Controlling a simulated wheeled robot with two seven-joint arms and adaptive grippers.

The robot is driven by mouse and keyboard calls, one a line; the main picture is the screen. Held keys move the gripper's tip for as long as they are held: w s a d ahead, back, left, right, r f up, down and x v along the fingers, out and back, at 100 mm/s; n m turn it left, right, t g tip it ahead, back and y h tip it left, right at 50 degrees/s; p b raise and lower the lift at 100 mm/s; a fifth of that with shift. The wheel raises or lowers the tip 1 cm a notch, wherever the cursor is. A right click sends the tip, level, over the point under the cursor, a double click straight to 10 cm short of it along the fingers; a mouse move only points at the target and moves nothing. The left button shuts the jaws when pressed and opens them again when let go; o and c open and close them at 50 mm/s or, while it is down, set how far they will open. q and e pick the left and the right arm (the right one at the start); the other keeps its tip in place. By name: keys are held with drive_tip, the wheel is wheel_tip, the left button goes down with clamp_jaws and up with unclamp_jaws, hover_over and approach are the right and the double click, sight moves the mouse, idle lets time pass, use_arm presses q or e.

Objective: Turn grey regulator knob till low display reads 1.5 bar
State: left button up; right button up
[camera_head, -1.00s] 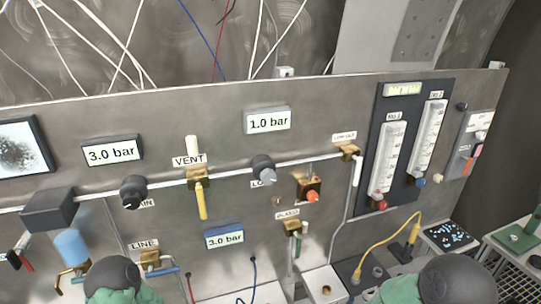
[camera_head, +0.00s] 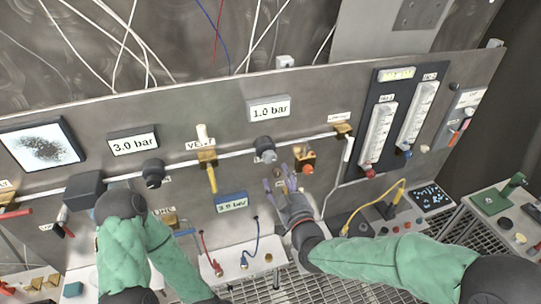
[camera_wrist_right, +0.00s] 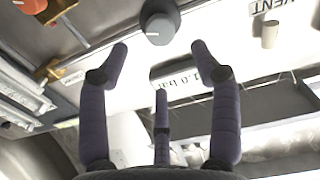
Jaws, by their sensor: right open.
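The grey regulator knob (camera_head: 265,150) sits on the pipe in the middle of the panel. It also shows near the top of the right wrist view (camera_wrist_right: 159,28). The low display (camera_head: 269,110) above it reads 1.0 bar. My right gripper (camera_head: 280,180) is open and empty, just below the knob and apart from it. In the right wrist view its spread fingers (camera_wrist_right: 159,65) point toward the knob with nothing between them. The label under the knob is mostly hidden. My left arm shows at lower left, but its gripper is out of view.
A dark knob (camera_head: 153,173) sits left, below a display (camera_head: 133,143) reading 3.0 bar. A yellow-handled vent valve (camera_head: 211,178) stands left of the grey knob. An orange knob (camera_head: 307,168) is close to its right. A blue-framed display (camera_head: 232,203) hangs below.

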sight(271, 160)
drive_tip(key=p+x, duration=0.1)
drive_tip(key=x, duration=0.8)
drive_tip(key=shift+w+a+f+p, duration=0.1)
drive_tip(key=shift+w+p, duration=0.15)
drive_tip(key=shift+p, duration=0.15)
drive_tip(key=c, duration=1.2)
